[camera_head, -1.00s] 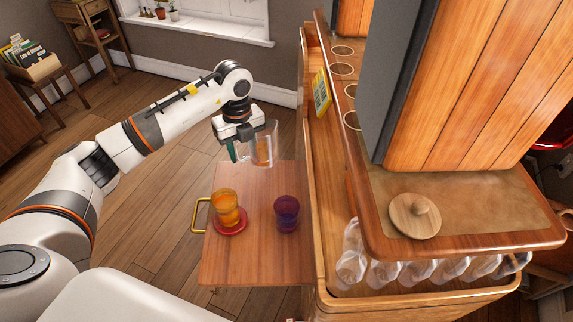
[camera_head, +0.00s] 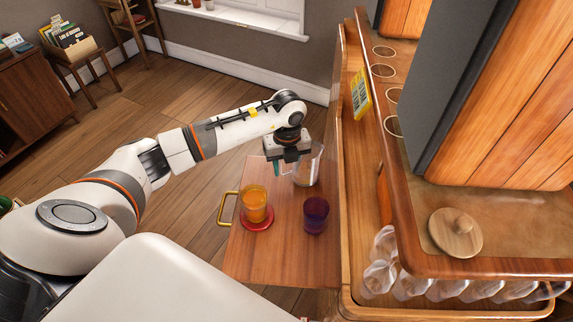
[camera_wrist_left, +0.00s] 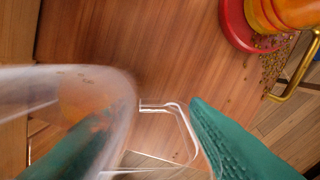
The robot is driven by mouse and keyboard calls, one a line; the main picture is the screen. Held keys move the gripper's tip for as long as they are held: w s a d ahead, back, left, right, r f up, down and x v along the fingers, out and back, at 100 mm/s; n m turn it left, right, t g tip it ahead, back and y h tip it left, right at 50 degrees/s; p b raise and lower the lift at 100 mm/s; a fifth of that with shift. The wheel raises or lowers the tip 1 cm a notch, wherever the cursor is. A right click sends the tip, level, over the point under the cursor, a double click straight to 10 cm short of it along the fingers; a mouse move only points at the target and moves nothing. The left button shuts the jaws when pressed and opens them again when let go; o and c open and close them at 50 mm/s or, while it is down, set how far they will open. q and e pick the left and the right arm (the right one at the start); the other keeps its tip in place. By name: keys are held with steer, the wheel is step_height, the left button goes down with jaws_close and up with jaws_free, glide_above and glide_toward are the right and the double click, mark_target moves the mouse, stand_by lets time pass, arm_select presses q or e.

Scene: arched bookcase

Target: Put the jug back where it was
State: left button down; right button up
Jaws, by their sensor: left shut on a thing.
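The clear jug (camera_head: 309,168) hangs upright from my left gripper (camera_head: 285,165), over the far right part of the wooden board (camera_head: 265,262). Whether its base touches the board is unclear. In the left wrist view its blurred clear body (camera_wrist_left: 110,90) is at the left. Its thin clear handle (camera_wrist_left: 180,115) runs between the green fingers of my left gripper (camera_wrist_left: 165,140), which is shut on it. My right gripper is out of view.
An orange glass (camera_head: 254,204) stands on a red coaster (camera_head: 257,224) on the board, near a brass handle (camera_head: 225,212). A purple glass (camera_head: 316,213) stands nearer the cabinet. The cabinet wall (camera_head: 350,200) rises just right of the board. A round wooden lid (camera_head: 455,233) lies on the counter.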

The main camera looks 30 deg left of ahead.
arm_select(q)
steer(key=shift+f, duration=0.1)
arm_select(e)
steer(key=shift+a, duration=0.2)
arm_select(q)
steer(key=shift+f, duration=0.1)
steer(key=c, duration=0.8)
jaws_free()
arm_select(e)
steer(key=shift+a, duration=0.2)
arm_select(q)
step_height(320, 180, up, 12)
steer(key=shift+d+r, duration=0.1)
steer(key=shift+r, duration=0.05)
steer(key=shift+w, duration=0.1)
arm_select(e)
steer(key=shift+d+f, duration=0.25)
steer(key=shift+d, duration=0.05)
